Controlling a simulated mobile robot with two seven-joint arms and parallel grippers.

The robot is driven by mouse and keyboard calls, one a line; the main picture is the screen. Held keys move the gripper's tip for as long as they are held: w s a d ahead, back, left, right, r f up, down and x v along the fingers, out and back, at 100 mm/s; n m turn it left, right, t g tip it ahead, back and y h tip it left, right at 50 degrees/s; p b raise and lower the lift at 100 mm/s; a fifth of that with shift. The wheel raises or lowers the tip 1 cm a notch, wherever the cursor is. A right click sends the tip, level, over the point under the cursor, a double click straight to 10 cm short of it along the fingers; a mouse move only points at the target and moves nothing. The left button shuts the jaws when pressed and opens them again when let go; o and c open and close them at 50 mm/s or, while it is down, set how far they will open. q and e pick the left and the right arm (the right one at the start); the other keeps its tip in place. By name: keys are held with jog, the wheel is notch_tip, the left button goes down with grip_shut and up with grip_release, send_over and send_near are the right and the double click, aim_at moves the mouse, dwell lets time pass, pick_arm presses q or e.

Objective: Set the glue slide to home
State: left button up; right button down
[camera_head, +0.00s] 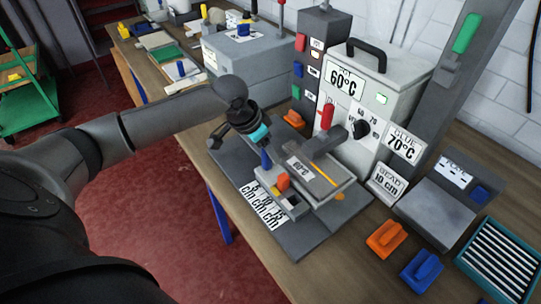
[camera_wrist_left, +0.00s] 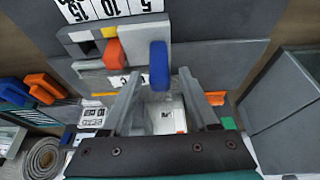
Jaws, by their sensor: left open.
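The slide unit with a 5, 10, 15 cm scale card (camera_head: 264,206) lies on the bench in front of the white 60°C box (camera_head: 355,92). It carries an orange tab (camera_head: 283,182) and an upright blue handle (camera_head: 266,159); no label shows which is the glue slide. In the left wrist view the orange tab (camera_wrist_left: 114,54) is left of the blue handle (camera_wrist_left: 159,65). My left gripper (camera_head: 250,142) is open just above the unit. In the wrist view its fingers (camera_wrist_left: 158,84) stand either side of the blue handle's near end; contact is unclear. My right gripper is not in view.
A red-handled lever (camera_head: 327,117) and a grey arm stand behind the slide. A GLUE 70°C sign (camera_head: 405,146) and BEAD 10 cm sign (camera_head: 387,184) are to the right. Orange (camera_head: 385,239) and blue (camera_head: 421,271) handled blocks and a slotted teal tray (camera_head: 500,262) sit front right.

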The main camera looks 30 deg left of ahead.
pick_arm(q)
jog(key=shift+x, duration=1.4)
jog(key=shift+c, duration=0.2)
grip_shut()
